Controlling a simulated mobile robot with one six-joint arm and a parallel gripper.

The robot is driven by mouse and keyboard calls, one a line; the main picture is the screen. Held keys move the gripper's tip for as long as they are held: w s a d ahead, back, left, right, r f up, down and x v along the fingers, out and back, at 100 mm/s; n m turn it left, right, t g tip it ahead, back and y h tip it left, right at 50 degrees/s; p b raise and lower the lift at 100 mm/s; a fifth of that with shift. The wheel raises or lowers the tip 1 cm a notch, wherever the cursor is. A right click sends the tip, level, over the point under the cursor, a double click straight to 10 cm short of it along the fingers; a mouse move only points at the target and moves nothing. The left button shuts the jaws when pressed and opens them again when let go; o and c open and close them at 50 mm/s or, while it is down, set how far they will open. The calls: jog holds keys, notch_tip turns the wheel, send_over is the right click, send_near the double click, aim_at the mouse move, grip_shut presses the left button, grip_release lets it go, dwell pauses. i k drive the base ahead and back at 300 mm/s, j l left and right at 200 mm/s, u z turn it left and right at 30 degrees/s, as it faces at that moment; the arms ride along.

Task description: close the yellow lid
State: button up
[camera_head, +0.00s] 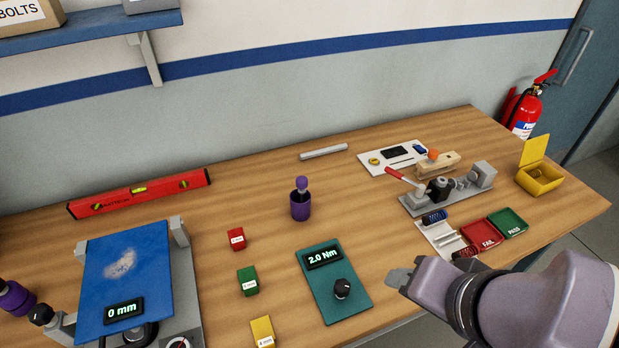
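The yellow box (541,181) stands near the right end of the wooden bench. Its yellow lid (533,151) is open and stands up at the back of the box. My gripper (398,279) is at the lower right, over the bench's front edge, well to the left of and nearer than the box. Its grey fingertips point left. They show side-on, so I cannot tell whether they are open or shut. Nothing is visible in them.
A red FAIL tray (481,235) and a green PASS tray (508,223) lie between my gripper and the yellow box. A grey lever fixture (448,190) stands left of the box. A teal torque unit (334,281) lies left of my gripper. A fire extinguisher (524,106) is behind the bench.

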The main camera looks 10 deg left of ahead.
aim_at(533, 150)
jog(key=i+l+u, duration=0.1)
jog(key=i+l, duration=0.15)
jog(key=l, duration=0.25)
jog(key=i+l, duration=0.2)
jog(key=l, duration=0.35)
jog(key=i+l+u, duration=0.15)
jog(key=l, duration=0.35)
jog(key=i+l, duration=0.25)
jog(key=l, duration=0.3)
jog(key=i+l+u, duration=0.15)
jog(key=l, duration=0.4)
jog(key=i+l, duration=0.2)
jog(key=l, duration=0.4)
jog(key=i+l+u, duration=0.15)
jog(key=l, duration=0.4)
jog(key=i+l, duration=0.1)
jog(key=l, duration=0.5)
jog(key=i+u, duration=0.05)
